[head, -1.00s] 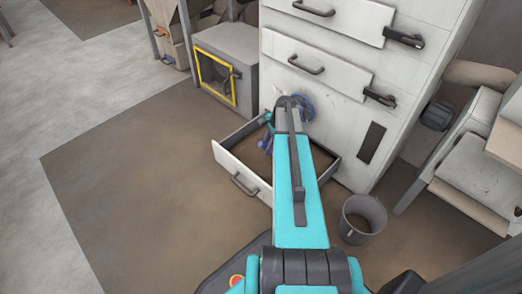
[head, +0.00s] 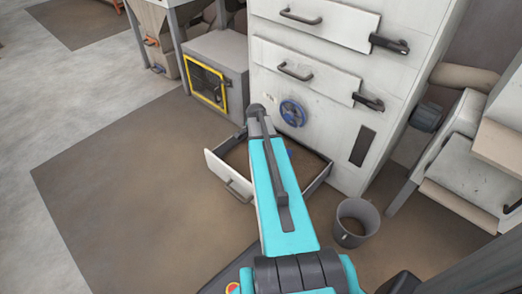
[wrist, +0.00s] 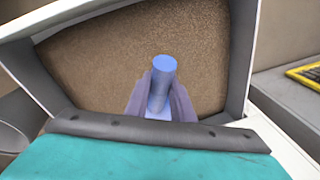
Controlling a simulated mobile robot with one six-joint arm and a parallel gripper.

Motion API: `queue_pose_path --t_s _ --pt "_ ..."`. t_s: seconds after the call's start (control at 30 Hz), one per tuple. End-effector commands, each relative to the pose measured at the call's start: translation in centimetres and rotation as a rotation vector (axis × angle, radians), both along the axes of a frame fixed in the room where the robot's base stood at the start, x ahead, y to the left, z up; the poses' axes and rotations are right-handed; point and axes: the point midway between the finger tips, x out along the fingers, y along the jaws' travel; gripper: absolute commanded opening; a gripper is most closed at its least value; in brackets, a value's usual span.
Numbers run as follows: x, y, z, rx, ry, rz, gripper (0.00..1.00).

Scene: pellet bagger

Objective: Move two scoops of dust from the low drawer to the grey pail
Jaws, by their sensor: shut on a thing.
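The low drawer (head: 217,173) is pulled out at the base of the white cabinet, with brown dust in it. In the wrist view the dust (wrist: 100,60) fills the space inside the drawer's grey rim (wrist: 243,50). My gripper (wrist: 160,95) is shut on the blue handle of a scoop (wrist: 163,64), over the dust. The scoop's bowl is hidden, so I cannot tell whether it holds dust. In the head view my arm hides most of the gripper. The grey pail (head: 341,211) stands upright on the floor right of the drawer, with something brown inside.
The white cabinet (head: 330,125) rises behind the drawer, with a blue handwheel (head: 293,113) and closed upper drawers. A grey box with a yellow-framed door (head: 207,87) stands to the left. Grey machinery (head: 455,150) is at the right. The floor at left is clear.

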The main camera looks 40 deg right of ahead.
Motion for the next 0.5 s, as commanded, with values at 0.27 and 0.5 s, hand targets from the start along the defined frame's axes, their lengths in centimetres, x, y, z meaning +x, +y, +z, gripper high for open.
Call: queue_pose_path --t_s 0.27,0.5 --pt "0.4 1.7 4.1 -0.056 0.013 0.003 0.00" --pt "0.7 2.5 5.6 -0.085 0.022 0.003 0.00"
